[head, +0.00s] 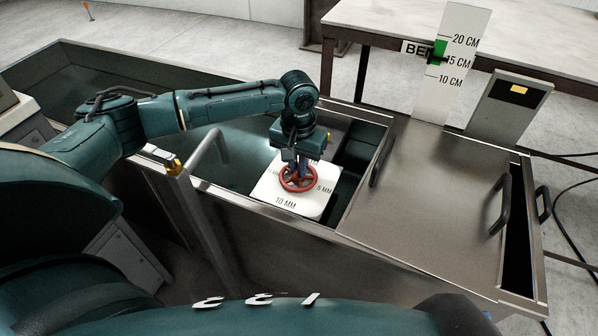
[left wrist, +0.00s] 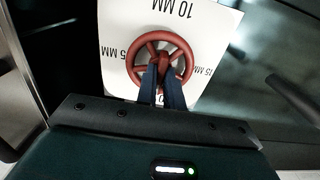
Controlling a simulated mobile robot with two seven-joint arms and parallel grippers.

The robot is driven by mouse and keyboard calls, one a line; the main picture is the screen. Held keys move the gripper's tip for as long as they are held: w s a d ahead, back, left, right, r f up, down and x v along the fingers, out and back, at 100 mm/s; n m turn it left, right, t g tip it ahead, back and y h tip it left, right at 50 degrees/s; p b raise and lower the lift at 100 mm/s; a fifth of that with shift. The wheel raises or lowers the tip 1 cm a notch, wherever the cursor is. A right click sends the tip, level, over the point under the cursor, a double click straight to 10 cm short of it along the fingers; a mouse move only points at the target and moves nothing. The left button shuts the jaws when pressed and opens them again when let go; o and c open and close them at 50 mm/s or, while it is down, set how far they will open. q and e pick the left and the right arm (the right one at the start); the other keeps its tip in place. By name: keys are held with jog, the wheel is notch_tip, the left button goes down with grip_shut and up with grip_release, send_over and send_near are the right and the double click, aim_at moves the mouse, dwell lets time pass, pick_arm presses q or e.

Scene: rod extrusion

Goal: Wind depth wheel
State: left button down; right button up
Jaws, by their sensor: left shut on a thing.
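The red depth wheel (head: 298,179) lies over a white dial plate (head: 291,204) marked in millimetres, with "10 MM" and "5 MM" legible. The wheel also shows in the left wrist view (left wrist: 178,45), above the white plate (left wrist: 217,20). My left gripper (head: 297,168) points down onto the wheel from above. In the left wrist view its two dark blue fingers (left wrist: 161,85) reach the wheel's middle and are shut on it there. The fingertips are partly hidden against the hub and spokes. My right gripper is not in view.
A steel lid (head: 430,200) with dark handles covers the right part of the tank. A white scale board (head: 455,65) in centimetres stands behind, its green mark near 15 CM. A grey box (head: 508,108) stands beside it. A table (head: 400,20) is at the back.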

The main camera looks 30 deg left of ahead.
pick_arm(q)
jog(key=shift+r+m+p, duration=0.15)
jog(key=shift+m+p, duration=0.35)
jog(key=shift+p, duration=0.4)
jog(key=shift+m+p, duration=0.35)
jog(key=shift+m, duration=0.15)
jog(key=shift+m+p, duration=0.3)
jog(key=shift+p, duration=0.25)
jog(key=shift+m+p, duration=0.4)
jog(key=shift+m, duration=0.3)
